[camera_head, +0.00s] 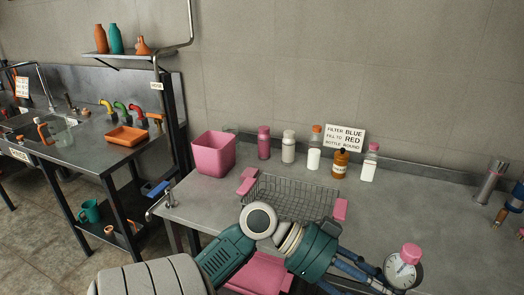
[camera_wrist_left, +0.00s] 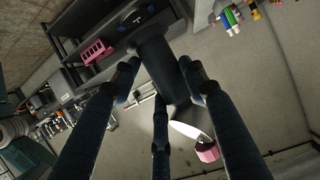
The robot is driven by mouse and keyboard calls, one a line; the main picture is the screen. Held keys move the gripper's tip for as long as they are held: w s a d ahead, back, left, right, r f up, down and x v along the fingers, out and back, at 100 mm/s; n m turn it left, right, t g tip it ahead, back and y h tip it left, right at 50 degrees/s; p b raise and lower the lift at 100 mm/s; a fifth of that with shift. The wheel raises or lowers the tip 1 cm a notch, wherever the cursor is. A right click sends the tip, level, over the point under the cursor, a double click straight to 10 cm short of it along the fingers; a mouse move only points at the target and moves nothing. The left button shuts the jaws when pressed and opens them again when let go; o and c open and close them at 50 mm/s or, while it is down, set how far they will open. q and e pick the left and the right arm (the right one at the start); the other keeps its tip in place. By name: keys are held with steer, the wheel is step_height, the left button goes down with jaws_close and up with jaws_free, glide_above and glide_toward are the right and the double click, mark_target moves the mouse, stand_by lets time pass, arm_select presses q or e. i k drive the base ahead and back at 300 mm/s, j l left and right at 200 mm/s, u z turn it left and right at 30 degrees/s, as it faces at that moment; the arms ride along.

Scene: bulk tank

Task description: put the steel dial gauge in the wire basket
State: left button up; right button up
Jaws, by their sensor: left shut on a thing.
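The dial gauge (camera_head: 404,269), with a round white face and a pink cap, is at the lower right of the head view. My left gripper (camera_head: 380,281) is shut on it, its dark blue fingers reaching it from the left. In the left wrist view the fingers close around a dark cylindrical body, with the gauge's pink part (camera_wrist_left: 207,151) below. The wire basket (camera_head: 290,198), a grey mesh with pink handles, stands on the steel counter, up and left of the gauge; my arm hides part of its front. My right gripper is not in view.
A pink bin (camera_head: 214,155) stands left of the basket. Several bottles, including an amber one (camera_head: 340,164), and a sign (camera_head: 345,138) line the back. A steel cylinder (camera_head: 490,182) stands at the right. The counter (camera_head: 425,205) right of the basket is clear.

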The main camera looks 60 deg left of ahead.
mark_target(293, 212)
steer(key=i+u, duration=0.15)
steer(key=u, duration=0.35)
steer(key=i+l+u, duration=0.1)
steer(key=u, duration=0.4)
steer(key=l+u, duration=0.25)
steer(key=u, duration=0.2)
steer(key=i+l+u, duration=0.1)
steer(key=u, duration=0.4)
steer(key=l, duration=0.1)
